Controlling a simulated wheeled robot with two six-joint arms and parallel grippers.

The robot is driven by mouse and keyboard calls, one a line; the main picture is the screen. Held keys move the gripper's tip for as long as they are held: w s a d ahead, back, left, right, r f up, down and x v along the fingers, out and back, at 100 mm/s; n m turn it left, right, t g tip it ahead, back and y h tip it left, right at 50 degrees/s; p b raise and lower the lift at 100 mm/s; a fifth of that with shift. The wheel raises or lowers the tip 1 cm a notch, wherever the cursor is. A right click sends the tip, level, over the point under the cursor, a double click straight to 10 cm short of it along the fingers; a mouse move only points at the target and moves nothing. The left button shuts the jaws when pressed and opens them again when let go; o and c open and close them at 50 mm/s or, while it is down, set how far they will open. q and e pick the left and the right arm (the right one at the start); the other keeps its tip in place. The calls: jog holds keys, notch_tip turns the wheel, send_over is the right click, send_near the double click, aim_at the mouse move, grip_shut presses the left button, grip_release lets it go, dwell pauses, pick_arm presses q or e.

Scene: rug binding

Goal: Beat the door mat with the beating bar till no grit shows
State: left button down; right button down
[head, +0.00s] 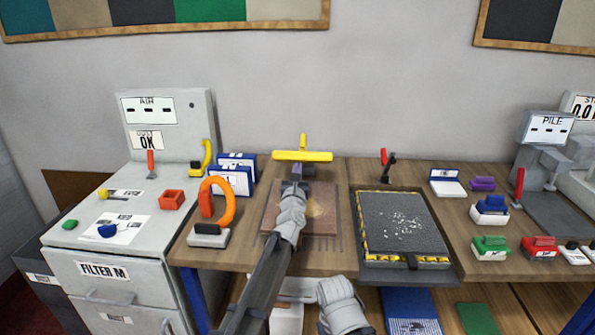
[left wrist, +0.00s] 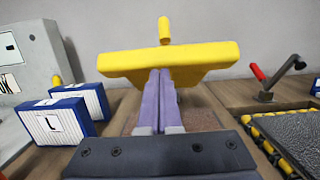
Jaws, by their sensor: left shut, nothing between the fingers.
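A dark grey mat (head: 402,222) with pale grit scattered over its middle lies in a tray with a yellow-and-black edge (head: 362,241), right of centre in the head view; I take it as the door mat. A yellow bar (head: 315,156) with a short upright grip stands at the back of the bench, probably the beating bar. It spans the left wrist view (left wrist: 205,61). My left gripper (head: 299,168) is shut and empty, its purple fingers (left wrist: 164,76) just in front of the bar; whether they touch cannot be told.
A brown fringed rug (head: 327,218) lies under my left arm. Left of it stand an orange ring tool (head: 228,205) and blue-and-white boxes (head: 230,180). A red-handled crank (head: 385,158) stands behind the tray. Several coloured blocks and a pile gauge (head: 547,130) are at right.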

pick_arm(q)
jog(key=shift+w+r+p, duration=0.2)
jog(key=shift+r+p, duration=0.25)
jog(key=w+r+p, duration=0.2)
jog(key=r+p, duration=0.1)
jog(key=w+r+p, duration=0.2)
jog(key=r+p, duration=0.1)
jog(key=w+r+p, duration=0.3)
jog(key=shift+r, duration=0.1)
jog(key=shift+s, duration=0.1)
